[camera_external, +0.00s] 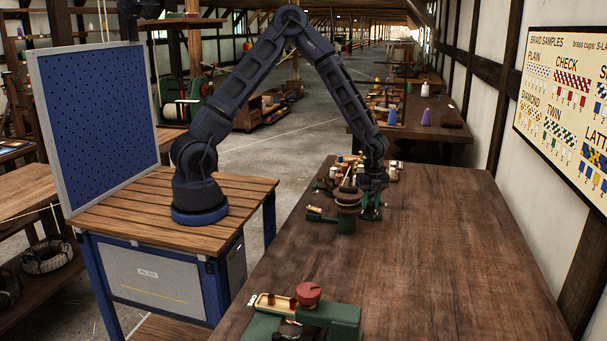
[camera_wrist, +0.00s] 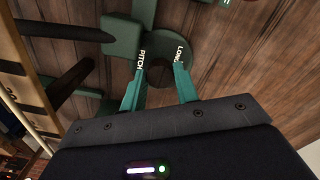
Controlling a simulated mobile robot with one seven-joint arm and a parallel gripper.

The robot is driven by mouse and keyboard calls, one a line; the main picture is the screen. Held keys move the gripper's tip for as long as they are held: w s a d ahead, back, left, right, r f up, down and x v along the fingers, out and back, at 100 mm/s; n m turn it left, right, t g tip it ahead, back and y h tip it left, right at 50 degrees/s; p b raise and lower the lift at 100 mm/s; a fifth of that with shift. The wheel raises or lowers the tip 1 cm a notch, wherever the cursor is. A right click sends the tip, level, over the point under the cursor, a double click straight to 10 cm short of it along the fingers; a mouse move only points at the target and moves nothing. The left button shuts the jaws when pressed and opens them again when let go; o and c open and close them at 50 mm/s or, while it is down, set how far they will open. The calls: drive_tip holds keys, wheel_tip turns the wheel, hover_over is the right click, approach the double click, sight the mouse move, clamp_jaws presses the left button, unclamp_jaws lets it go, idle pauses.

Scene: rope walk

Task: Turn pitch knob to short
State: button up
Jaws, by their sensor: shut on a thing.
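The pitch knob (camera_wrist: 160,74) is a dark round knob on a green round plate (camera_wrist: 168,36) in the wrist view. White lettering on the plate reads PITCH on the left and LONG on the right. No SHORT mark can be read, and the knob's pointing direction cannot be made out. My gripper (camera_wrist: 159,69) has its teal fingers on either side of the knob, shut on it. In the external view my gripper (camera_external: 371,206) points down at the green braiding machine (camera_external: 345,224) on the long table, and the knob is hidden there.
Green and dark machine arms (camera_wrist: 68,32) lie close to the left of the fingers. Several bobbins and small parts sit behind the machine. Another green device with a red knob (camera_external: 308,293) stands at the table's near end. The table's right side (camera_external: 450,240) is clear.

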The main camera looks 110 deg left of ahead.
sight(371, 204)
drive_tip(key=o, duration=1)
drive_tip(key=shift+c, duration=0.2)
wheel_tip(371, 204, up, 11)
